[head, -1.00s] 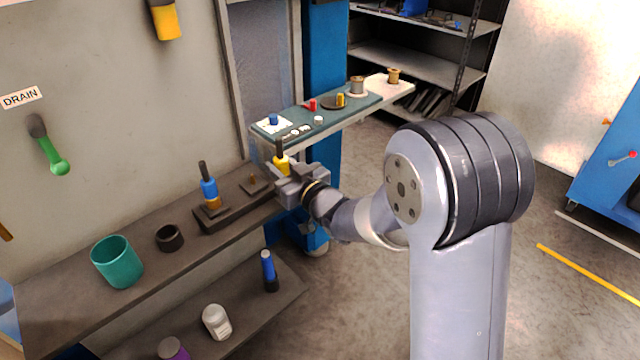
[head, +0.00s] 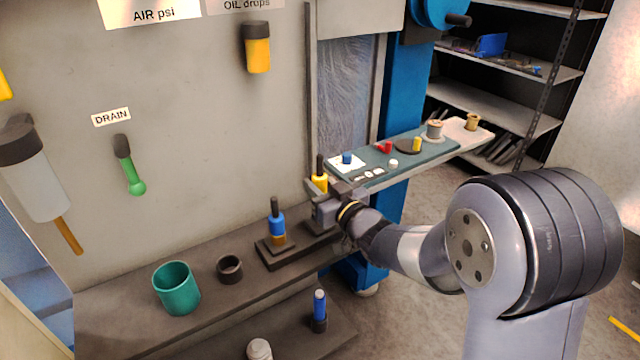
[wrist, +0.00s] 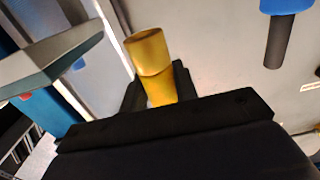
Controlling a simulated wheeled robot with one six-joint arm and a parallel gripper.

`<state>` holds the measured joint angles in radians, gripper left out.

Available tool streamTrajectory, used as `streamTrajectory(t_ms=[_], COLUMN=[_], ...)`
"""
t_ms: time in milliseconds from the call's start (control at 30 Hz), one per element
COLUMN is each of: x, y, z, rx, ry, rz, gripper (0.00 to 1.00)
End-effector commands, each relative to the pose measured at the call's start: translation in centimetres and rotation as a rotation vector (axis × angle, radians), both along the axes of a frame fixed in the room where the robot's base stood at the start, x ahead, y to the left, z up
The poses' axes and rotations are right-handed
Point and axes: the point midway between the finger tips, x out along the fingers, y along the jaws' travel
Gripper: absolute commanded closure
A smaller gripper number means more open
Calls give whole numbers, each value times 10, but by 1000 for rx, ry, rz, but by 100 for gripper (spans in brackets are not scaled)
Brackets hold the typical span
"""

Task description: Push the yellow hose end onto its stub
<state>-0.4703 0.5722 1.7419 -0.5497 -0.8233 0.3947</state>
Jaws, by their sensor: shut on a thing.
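My gripper (head: 328,200) is shut on the yellow hose end (head: 320,183), whose black hose stands up from it. The yellow hose end also shows in the wrist view (wrist: 151,60), between the dark jaws, with its free end sticking out beyond them. In the head view the gripper is over the right part of the dark block (head: 275,262) on the bench. The stub there is hidden behind the gripper. I cannot tell the gap between hose end and stub. A blue hose end (head: 276,223) stands upright on the block's left stub; it also shows in the wrist view (wrist: 285,4).
A teal cup (head: 176,288) and a dark ring (head: 229,268) stand on the bench to the left. A blue-and-black piece (head: 319,310) is on the lower shelf. A narrow teal-topped shelf (head: 430,152) with small parts lies behind and right of the gripper. The wall is close behind.

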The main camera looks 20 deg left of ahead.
Motion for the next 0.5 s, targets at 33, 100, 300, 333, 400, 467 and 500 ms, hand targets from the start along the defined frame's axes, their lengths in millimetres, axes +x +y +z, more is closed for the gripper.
streamTrajectory(t_ms=[33,100,300,333,400,467,500], x=[0,0,0,0,0,0,0], y=[0,0,0,0,0,0,0], z=[-5,-11,-30,-33,-40,-44,-47], rx=[0,1,0,-1,-1,0,0], ry=[0,1,1,1,1,0,0], rz=[0,0,0,0,0,0,0], gripper=[97,97,97,97,97,97,97])
